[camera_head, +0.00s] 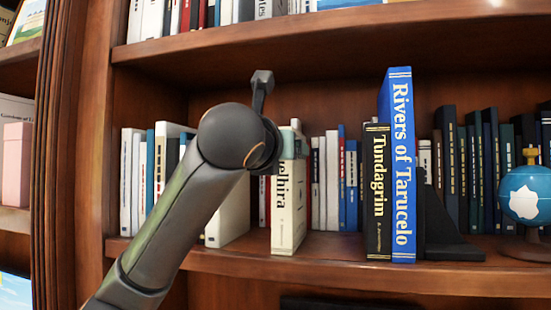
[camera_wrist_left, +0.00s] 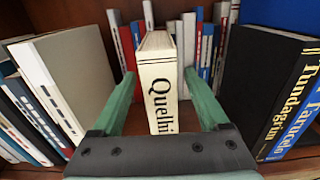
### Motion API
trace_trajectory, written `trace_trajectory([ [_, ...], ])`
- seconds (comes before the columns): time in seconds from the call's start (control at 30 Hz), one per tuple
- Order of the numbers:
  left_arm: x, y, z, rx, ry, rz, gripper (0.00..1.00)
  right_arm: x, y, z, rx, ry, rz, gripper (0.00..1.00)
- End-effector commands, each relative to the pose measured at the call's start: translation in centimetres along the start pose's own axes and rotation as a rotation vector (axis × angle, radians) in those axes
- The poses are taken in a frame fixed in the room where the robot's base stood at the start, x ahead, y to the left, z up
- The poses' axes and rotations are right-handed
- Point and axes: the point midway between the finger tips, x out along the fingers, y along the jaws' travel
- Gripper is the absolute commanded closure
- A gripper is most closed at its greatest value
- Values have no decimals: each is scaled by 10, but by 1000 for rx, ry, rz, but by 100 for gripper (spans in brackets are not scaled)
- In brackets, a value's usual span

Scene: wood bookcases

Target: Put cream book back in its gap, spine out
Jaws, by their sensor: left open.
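The cream book (camera_head: 288,215), lettered "Quelhira", stands upright near the front of the middle shelf with its spine facing out. It also shows in the left wrist view (camera_wrist_left: 158,95). My left gripper (camera_wrist_left: 160,78) is open, with one green finger on each side of the book and visible space between fingers and covers. In the head view my left gripper (camera_head: 290,143) is at the book's upper part, mostly hidden behind my arm. The gap has a pale book (camera_wrist_left: 75,75) on its left and the black Tundagrim book (camera_head: 377,190) on its right. My right gripper is not in view.
The blue Rivers of Tarucelo book (camera_head: 398,165) stands right of Tundagrim, against a black bookend (camera_head: 445,235). A small globe (camera_head: 525,193) stands farther right. Several books line the shelf's back. The upper shelf (camera_head: 330,28) is above my arm.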

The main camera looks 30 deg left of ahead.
Motion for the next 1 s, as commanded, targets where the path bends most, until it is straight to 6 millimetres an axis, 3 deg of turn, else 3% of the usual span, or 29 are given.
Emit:
trace_trajectory([
  [0.13, -31, 0, -1, 0, -4, -1, 23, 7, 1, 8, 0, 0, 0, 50],
  [0.33, -53, 0, 0, 1, -2, -1, 23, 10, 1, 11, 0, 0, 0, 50],
  [1.0, -56, 0, 0, 0, 0, 1, 23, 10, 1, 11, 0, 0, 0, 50],
])
